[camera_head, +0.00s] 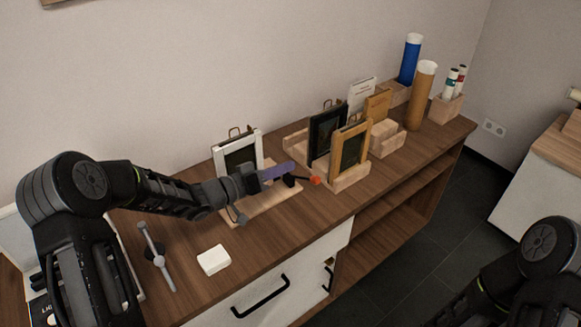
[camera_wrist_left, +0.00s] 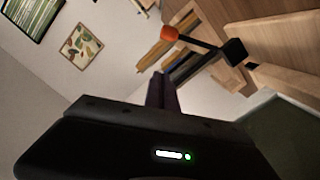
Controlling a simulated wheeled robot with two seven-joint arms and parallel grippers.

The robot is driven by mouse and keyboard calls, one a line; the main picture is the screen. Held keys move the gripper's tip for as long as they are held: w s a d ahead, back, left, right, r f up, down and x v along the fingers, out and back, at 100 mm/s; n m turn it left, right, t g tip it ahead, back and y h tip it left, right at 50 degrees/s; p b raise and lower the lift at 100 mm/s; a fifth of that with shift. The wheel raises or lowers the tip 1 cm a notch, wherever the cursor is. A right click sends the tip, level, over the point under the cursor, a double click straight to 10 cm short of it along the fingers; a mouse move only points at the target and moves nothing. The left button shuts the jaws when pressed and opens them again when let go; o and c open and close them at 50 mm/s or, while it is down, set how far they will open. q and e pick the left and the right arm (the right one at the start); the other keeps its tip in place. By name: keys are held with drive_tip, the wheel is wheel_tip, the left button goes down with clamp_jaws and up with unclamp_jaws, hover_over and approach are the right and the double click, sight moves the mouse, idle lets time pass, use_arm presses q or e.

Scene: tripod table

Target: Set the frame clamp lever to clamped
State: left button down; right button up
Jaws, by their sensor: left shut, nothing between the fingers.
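The clamp lever (camera_head: 302,178) is a dark bar with an orange knob (camera_head: 315,180) at its end, pointing right from the wooden stand (camera_head: 262,204) that holds a white picture frame (camera_head: 258,143). In the left wrist view the lever (camera_wrist_left: 202,43) runs from a black pivot block (camera_wrist_left: 235,51) to the orange knob (camera_wrist_left: 170,33). My left gripper (camera_head: 288,168) is shut and empty, its purple fingers beside the lever, near the knob. The fingers also show in the wrist view (camera_wrist_left: 161,88). I cannot tell whether they touch the lever. My right gripper is out of view.
Black and wooden frames (camera_head: 350,150) stand on a wooden rack to the right. A white block (camera_head: 213,260) and a grey tripod-like tool (camera_head: 156,257) lie near the front left. Tubes (camera_head: 421,95) stand at the back right. The counter's front edge is clear.

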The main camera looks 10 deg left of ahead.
use_arm(q)
drive_tip(key=v, duration=0.5)
drive_tip(key=shift+s+r+b, duration=0.15)
drive_tip(key=shift+s+b, duration=0.15)
drive_tip(key=shift+s, duration=0.15)
